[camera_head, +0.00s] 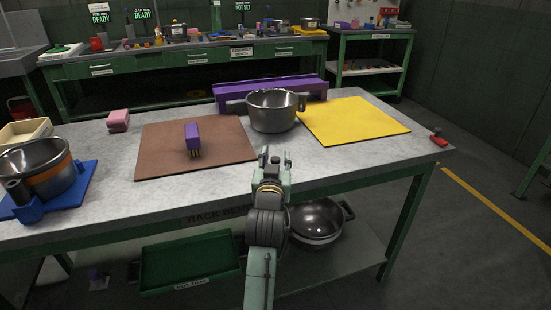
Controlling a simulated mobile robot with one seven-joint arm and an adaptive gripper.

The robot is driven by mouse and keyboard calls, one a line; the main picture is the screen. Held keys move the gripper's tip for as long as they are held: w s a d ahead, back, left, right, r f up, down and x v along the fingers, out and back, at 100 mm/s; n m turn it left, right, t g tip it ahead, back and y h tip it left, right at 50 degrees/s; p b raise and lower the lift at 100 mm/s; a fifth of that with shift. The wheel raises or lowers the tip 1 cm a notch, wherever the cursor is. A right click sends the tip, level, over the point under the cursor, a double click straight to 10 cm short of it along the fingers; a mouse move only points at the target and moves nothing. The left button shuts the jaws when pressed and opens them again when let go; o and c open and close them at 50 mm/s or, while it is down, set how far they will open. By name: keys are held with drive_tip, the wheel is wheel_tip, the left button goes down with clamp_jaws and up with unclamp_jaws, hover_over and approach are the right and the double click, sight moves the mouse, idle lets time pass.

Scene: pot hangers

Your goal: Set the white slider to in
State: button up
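I cannot make out a white slider anywhere in the head view. My gripper (275,158) is above the front edge of the grey workbench (330,180), pointing away toward the back. Its two fingertips stand apart with nothing visible between them. A steel pot (272,112) with side handles stands beyond it on the bench. A long purple bar-shaped piece (290,89) lies behind the pot and is partly hidden by it.
A brown mat (165,160) holds a purple brush (192,137); a yellow mat (355,118) lies right. At left are a pink block (118,121) and a pan (32,162) on a blue base (75,187). A red-handled item (439,140) sits near the right edge.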

clamp_jaws()
idle(0.6)
